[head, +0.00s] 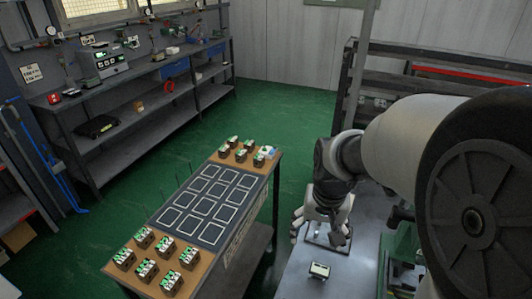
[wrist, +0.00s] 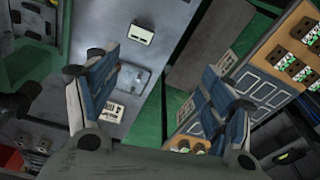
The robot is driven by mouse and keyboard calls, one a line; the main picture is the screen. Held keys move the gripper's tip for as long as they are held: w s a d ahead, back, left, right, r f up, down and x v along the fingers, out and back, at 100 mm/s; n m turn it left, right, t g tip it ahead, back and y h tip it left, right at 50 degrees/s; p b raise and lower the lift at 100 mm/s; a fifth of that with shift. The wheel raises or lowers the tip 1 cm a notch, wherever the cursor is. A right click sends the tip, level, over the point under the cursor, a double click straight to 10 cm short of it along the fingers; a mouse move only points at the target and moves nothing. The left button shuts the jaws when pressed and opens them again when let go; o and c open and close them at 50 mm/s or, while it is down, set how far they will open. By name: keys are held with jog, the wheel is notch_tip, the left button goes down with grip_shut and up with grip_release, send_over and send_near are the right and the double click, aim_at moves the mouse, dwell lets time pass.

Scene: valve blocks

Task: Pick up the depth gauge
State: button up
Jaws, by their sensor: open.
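My gripper (head: 322,228) is open and empty above the grey bench (head: 290,285) in the head view. In the wrist view its two blue-padded fingers stand wide apart, with the gripper (wrist: 160,82) over the bench's edge area. A flat silver metal item (wrist: 140,78) lies on the bench between the fingers, nearer the left one. It looks like the depth gauge, but its details are too small to be sure. In the head view it is partly hidden beneath my gripper. A small cream block with a dark-marked face (head: 319,271) lies apart from it on the bench.
A wooden-edged table (head: 155,232) with a dark outlined grid stands to the left, bearing several green-topped valve blocks (head: 146,268) at both ends. Green floor lies around it. Shelving (head: 430,65) stands behind my arm. A workbench (head: 110,80) lines the left wall.

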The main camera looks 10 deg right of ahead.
jog(key=m+g+p, duration=0.2)
jog(key=p, duration=0.1)
send_over(320, 268)
notch_tip(320, 268, down, 8)
jog(key=f+b, duration=0.1)
jog(key=f, duration=0.3)
jog(key=f+b, duration=0.1)
jog(key=f, duration=0.2)
jog(key=f+b, duration=0.2)
jog(key=f, duration=0.2)
jog(key=shift+w+a+f, duration=0.1)
jog(key=shift+a+f, duration=0.15)
jog(key=shift+f, duration=0.1)
jog(key=f+b, duration=0.1)
jog(key=f, duration=0.3)
jog(key=f+b, duration=0.1)
jog(key=f, duration=0.1)
jog(key=shift+s+d+f+b, duration=0.2)
jog(key=shift+s+d+b, duration=0.05)
jog(key=shift+b, duration=0.05)
jog(key=shift+r, duration=0.1)
jog(key=shift+c, duration=0.4)
jog(key=c, duration=1.2)
jog(key=shift+c, duration=0.2)
